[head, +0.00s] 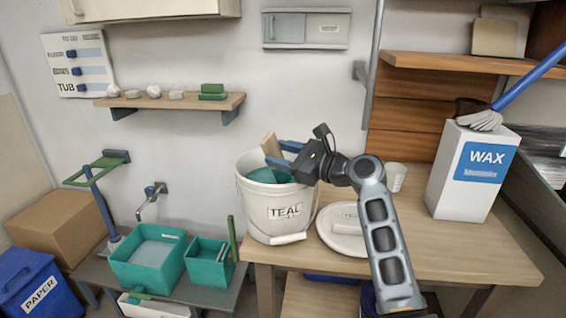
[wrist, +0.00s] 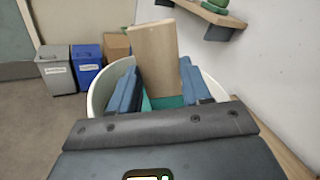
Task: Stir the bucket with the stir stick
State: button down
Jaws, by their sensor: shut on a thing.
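The white bucket (head: 255,205) labelled TEAL stands upright near the left end of the wooden table, lid off, with teal glaze (head: 263,175) inside. My gripper (head: 278,153) is over the bucket's mouth, reaching in from the right, shut on the flat wooden stir stick (head: 270,146). In the wrist view the stick (wrist: 155,60) stands between the two blue fingers, its top leaning slightly left. The stick's lower end is hidden by the bucket wall and my gripper. The bucket's rim (wrist: 93,100) curves around the fingers in the wrist view.
A white lid (head: 338,240) lies on the table right of the bucket. A cup (head: 396,177) and a white WAX box (head: 465,175) stand further right. Teal tubs (head: 150,262) sit on a lower bench at left. A shelf (head: 160,100) is on the wall.

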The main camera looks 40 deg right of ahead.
jog(key=shift+w+a+r, duration=0.15)
jog(key=shift+w+a, duration=0.15)
jog(key=shift+a, duration=0.45)
jog(key=a+r, duration=0.3)
jog(key=r, duration=0.5)
jog(key=a+r, duration=0.3)
jog(key=r, duration=0.5)
jog(key=shift+s+a, duration=0.35)
dwell(0.5)
jog(key=shift+r, duration=2.5)
